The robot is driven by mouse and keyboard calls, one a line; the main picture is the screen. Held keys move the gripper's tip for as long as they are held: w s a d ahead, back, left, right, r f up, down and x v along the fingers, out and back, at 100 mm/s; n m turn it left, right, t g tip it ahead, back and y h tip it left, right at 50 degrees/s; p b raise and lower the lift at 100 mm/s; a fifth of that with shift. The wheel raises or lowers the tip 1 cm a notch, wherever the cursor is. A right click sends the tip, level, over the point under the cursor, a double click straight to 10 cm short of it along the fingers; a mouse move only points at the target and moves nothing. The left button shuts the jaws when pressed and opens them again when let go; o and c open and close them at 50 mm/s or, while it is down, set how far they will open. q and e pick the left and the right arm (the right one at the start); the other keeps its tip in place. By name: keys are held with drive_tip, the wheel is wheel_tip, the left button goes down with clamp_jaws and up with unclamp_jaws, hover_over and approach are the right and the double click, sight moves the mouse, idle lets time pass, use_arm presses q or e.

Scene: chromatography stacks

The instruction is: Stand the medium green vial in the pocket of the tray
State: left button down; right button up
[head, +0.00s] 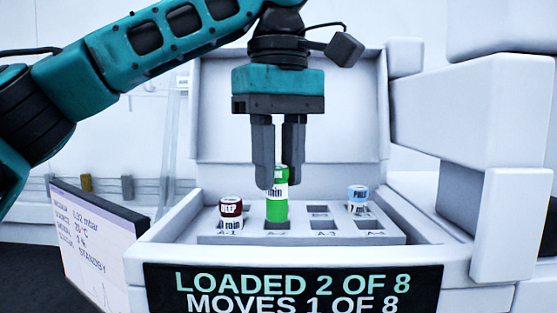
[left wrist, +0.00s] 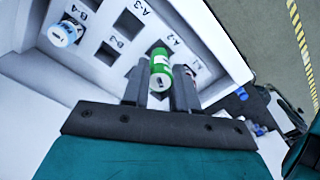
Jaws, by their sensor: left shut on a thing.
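The green vial (head: 277,207) is upright, with a white label band and a green cap. My left gripper (head: 279,180) is shut on its upper part; the fingers also show around the vial (left wrist: 160,72) in the left wrist view. The vial's lower end is at the A-2 pocket of the white tray (head: 225,239). I cannot tell whether its base is inside the pocket or just above it. A dark red-capped vial (head: 231,213) stands at A-1. A light blue-capped vial (head: 358,200) stands at the back right, by the B-4 mark in the left wrist view. My right gripper is out of view.
The tray sits inside a white box with walls (head: 165,222) and a raised lid (head: 345,110) behind. Empty square pockets (head: 322,225) lie right of the green vial. The front panel (head: 293,290) reads "LOADED 2 OF 8". A status screen (head: 92,250) stands at left.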

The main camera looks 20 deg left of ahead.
use_arm(q)
drive_tip(key=shift+f+b, duration=0.6)
drive_tip(key=shift+f, duration=0.6)
drive_tip(key=shift+f, duration=0.2)
drive_tip(key=shift+f, duration=0.45)
drive_tip(key=shift+c, duration=2)
unclamp_jaws()
drive_tip(key=shift+r, duration=0.15)
